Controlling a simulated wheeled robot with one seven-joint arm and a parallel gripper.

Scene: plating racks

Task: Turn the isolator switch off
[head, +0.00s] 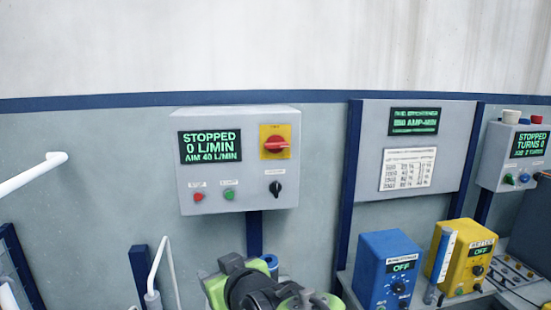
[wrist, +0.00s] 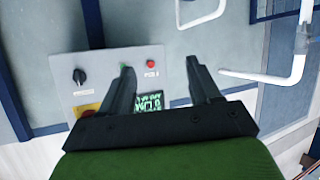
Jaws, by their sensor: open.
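The isolator switch (head: 276,146) is a red rotary handle on a yellow plate at the upper right of a grey control box (head: 240,185). Its handle lies about horizontal. In the wrist view the picture is turned over, and the switch (wrist: 88,113) shows at the lower left, partly hidden by my gripper's body. My gripper (wrist: 160,66) is open and empty, with its fingers apart in front of the box and nothing between them touching. In the head view my arm rises at the bottom centre, below the box; the fingertips cannot be made out there.
The box also carries a display reading STOPPED (head: 210,147), a red button (head: 198,196), a green button (head: 229,194) and a black knob (head: 276,188). White pipes (head: 30,174) are at left. Blue (head: 388,268) and yellow (head: 462,258) units stand at lower right.

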